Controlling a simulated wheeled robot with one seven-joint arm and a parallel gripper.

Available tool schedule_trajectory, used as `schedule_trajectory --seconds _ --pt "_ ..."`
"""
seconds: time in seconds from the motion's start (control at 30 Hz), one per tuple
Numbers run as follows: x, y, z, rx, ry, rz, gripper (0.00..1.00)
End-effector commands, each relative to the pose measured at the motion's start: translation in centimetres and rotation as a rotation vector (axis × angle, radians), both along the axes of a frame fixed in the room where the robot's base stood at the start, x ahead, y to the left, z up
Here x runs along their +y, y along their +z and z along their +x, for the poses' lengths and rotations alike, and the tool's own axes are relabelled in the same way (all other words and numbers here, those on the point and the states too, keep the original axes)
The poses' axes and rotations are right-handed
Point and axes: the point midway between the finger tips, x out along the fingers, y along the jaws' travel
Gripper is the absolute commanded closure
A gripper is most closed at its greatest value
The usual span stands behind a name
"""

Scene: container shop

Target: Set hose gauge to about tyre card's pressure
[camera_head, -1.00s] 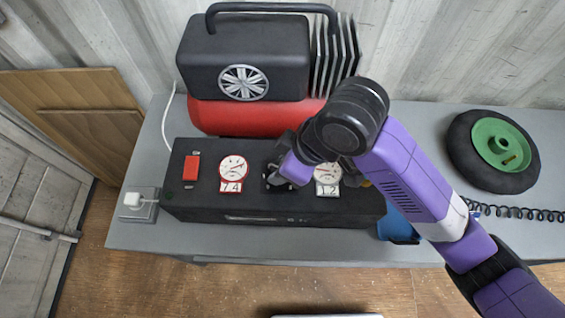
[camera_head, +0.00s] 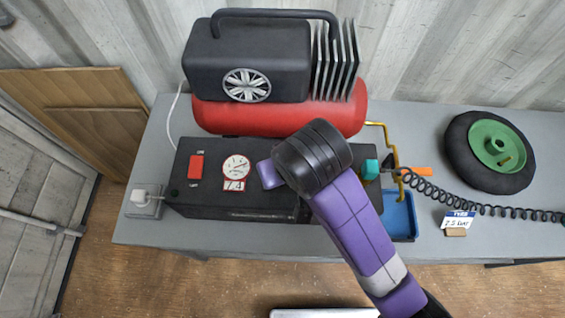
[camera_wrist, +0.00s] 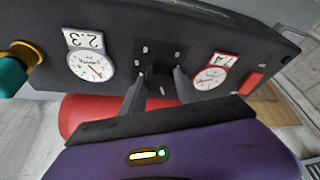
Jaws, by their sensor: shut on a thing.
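The black control panel (camera_head: 237,204) has a red-rimmed gauge (camera_head: 236,167), whose window reads about 7.4. The white hose gauge (camera_wrist: 90,62) shows upside down in the wrist view, and its window appears to read 2.3. In the head view my arm hides it. The tyre card (camera_head: 457,221) stands on the bench at the right and reads 2.5 bar. My gripper (camera_wrist: 160,86) is shut on the dark knob (camera_wrist: 161,72) between the two gauges. The knob is mostly hidden by the fingers.
A red-tanked compressor (camera_head: 275,118) stands behind the panel. A red switch (camera_head: 196,167) is at the panel's left. A teal-and-yellow hose fitting (camera_head: 371,168), blue tray (camera_head: 401,222), coiled hose (camera_head: 490,209) and green-hubbed wheel (camera_head: 492,150) lie to the right.

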Motion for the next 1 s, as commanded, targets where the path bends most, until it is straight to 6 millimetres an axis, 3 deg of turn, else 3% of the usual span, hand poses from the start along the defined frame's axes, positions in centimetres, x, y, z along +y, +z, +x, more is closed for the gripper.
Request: schedule_trajectory --seconds 0.6,0.63,0.7,1.0 --pt "-0.08 -0.24 -0.07 0.006 -0.043 -0.003 1.0" --pt "-0.08 -0.24 -0.06 0.006 -0.042 -0.004 0.57" --pt "-0.07 -0.21 -0.05 0.005 -0.042 -0.003 0.43" --pt "-0.01 -0.05 -0.02 0.001 -0.039 -0.002 0.41"
